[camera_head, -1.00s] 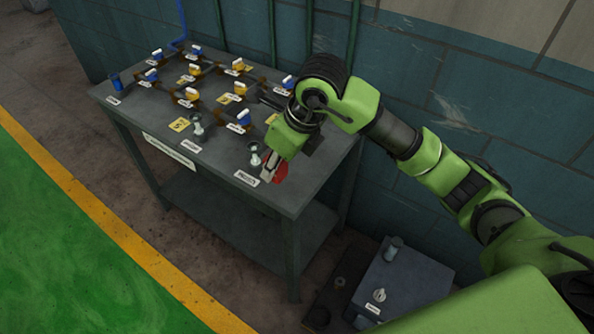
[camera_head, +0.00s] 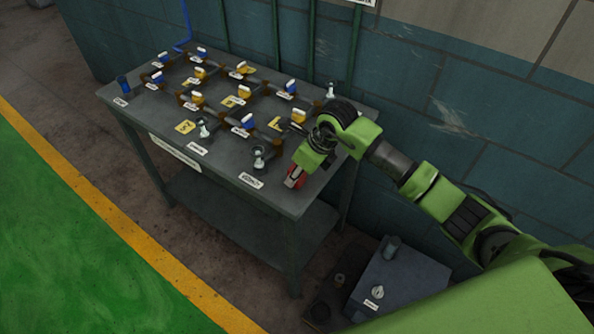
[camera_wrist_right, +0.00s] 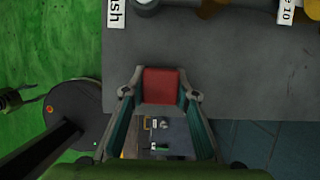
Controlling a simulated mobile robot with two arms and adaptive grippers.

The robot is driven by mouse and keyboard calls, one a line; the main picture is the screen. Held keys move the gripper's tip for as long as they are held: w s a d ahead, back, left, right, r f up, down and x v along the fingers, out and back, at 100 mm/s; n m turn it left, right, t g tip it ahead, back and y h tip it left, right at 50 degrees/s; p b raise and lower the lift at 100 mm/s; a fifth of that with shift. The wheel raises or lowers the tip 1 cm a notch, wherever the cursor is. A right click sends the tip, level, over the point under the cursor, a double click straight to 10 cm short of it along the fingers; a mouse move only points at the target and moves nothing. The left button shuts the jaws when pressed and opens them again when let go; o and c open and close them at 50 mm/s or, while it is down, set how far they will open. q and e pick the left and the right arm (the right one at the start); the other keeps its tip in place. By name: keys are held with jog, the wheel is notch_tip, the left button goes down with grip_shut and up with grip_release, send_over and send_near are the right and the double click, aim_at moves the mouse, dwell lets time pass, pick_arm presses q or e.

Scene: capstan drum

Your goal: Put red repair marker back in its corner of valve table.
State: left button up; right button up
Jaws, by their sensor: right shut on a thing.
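The red repair marker (camera_wrist_right: 160,86) is a red block between the fingers of my right gripper (camera_wrist_right: 160,92), which is shut on it. In the head view the marker (camera_head: 294,181) shows as a small red patch at the near right corner of the valve table (camera_head: 222,170). The gripper (camera_head: 297,178) hides part of it there. In the wrist view the marker is over the grey tabletop close to its edge. I cannot tell whether it touches the top.
The table carries several blue and yellow valves (camera_head: 241,92) on brown pipes, with labels. A grey-green fitting (camera_head: 260,157) stands left of the gripper, behind a white label (camera_head: 251,180). A grey box (camera_head: 400,283) stands on the floor at lower right. A wall is behind.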

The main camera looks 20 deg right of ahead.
jog(key=shift+f, duration=0.25)
jog(key=o, duration=1.1)
jog(key=shift+r, duration=0.1)
jog(key=shift+r, duration=0.25)
jog(key=shift+s+d+r, duration=0.1)
jog(key=shift+r, duration=0.25)
jog(key=shift+b+v, duration=1.5)
jog(key=shift+v, duration=4.1)
